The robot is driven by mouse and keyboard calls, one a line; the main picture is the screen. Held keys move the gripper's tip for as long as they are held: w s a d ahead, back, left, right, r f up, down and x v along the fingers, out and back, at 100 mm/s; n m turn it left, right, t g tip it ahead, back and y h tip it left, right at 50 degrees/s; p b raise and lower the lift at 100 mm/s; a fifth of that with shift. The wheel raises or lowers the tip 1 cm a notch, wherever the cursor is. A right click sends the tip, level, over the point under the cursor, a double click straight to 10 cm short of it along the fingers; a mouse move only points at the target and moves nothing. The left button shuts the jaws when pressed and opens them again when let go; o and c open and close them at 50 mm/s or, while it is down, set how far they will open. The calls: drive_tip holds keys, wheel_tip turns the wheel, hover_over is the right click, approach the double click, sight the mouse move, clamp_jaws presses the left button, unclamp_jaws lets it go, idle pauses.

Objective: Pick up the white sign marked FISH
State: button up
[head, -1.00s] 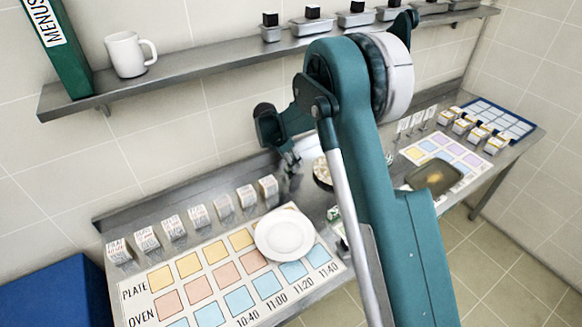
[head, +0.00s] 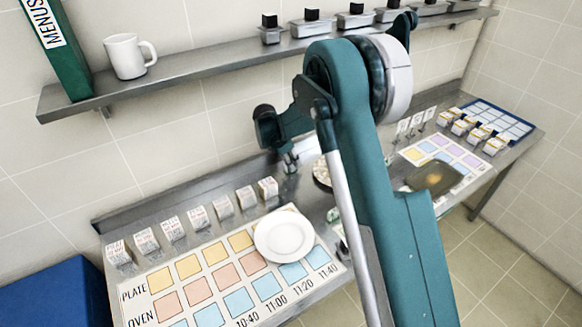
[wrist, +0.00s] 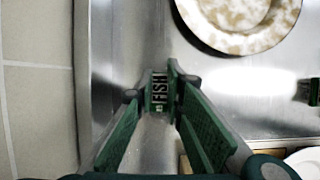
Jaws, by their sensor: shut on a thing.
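In the head view my gripper (head: 290,162) is near the back of the steel counter, left of my big teal arm link. I cannot make out the sign there, and I cannot tell how far it is above the counter.
A mottled plate (wrist: 240,16) lies right of my gripper in the wrist view. A white plate (head: 283,236) sits on the PLATE/OVEN chart (head: 135,294). Several small printed blocks (head: 198,217) line the counter's back left. A shelf (head: 200,72) with a mug (head: 129,56) hangs above.

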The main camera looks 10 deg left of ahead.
drive_tip(key=shift+r, duration=0.1)
wheel_tip(320, 180, up, 10)
drive_tip(key=shift+f, duration=0.1)
idle(0.5)
idle(0.6)
